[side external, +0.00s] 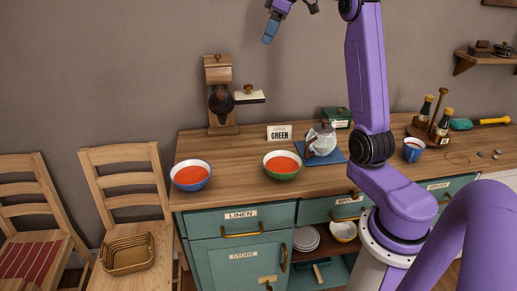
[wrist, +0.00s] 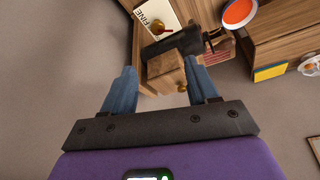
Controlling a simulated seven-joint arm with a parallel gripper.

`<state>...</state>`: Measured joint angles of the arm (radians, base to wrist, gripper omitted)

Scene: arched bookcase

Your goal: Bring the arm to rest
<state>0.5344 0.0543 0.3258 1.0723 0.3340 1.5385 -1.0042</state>
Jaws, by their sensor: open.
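My gripper (side external: 292,22) is high up at the top edge of the side view, partly cut off, in free air above the wooden grinder (side external: 220,95). Its blue fingers are spread apart and nothing is between them. In the wrist view my gripper (wrist: 160,72) shows both blue fingers apart, with the grinder (wrist: 165,68) beyond them and not touching. My purple arm stands upright at the right of the side view, and its upper end is out of the picture.
Chairs (side external: 125,195) stand left. The air around my gripper is clear.

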